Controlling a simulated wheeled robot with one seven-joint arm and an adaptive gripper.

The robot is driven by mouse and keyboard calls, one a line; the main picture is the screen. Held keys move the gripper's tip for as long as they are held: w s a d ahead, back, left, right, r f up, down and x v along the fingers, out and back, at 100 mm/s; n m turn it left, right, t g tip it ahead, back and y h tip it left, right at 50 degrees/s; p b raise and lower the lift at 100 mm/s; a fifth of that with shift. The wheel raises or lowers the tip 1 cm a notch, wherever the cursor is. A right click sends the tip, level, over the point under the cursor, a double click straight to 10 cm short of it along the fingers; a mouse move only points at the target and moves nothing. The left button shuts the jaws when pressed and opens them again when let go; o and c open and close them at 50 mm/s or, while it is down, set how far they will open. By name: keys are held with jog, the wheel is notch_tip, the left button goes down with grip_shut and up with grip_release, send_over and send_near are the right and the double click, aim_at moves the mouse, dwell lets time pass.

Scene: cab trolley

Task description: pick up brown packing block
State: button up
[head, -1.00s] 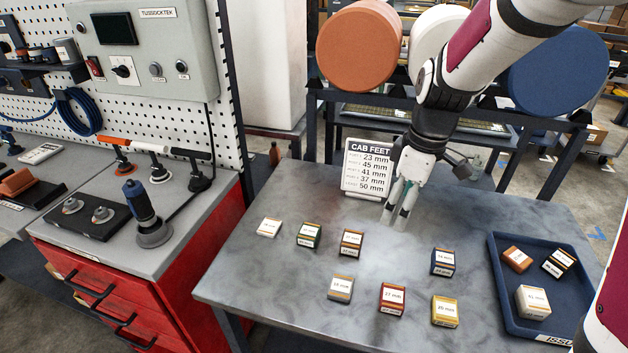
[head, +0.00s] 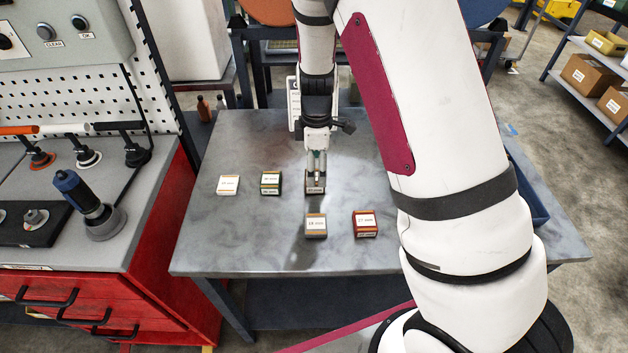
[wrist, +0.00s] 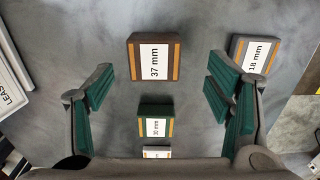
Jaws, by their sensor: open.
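The brown packing block (wrist: 174,61), labelled 37 mm with orange bands, sits on the grey table, upper middle in the wrist view. In the head view the brown block (head: 315,190) is partly hidden by my gripper (head: 316,172). My gripper is open and empty above the table. In the wrist view its green-padded fingers stand wide apart, and the block lies beyond the middle of the gap (wrist: 160,90). The head view does not show clearly how high the fingers are above the block.
A dark green block (head: 271,183) and a white block (head: 228,185) stand left of it. A grey block (head: 316,226) and a red block (head: 365,224) stand nearer the front. My arm hides much of the table's right side and most of the blue tray (head: 533,190).

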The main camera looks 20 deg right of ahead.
jog(key=shift+w+f+p, duration=0.15)
jog(key=shift+w+f, duration=0.05)
jog(key=shift+f, duration=1.2)
jog(key=shift+w+f+p, duration=0.15)
jog(key=shift+f, duration=1.2)
jog(key=shift+c, duration=0.3)
jog(key=c, duration=1.2)
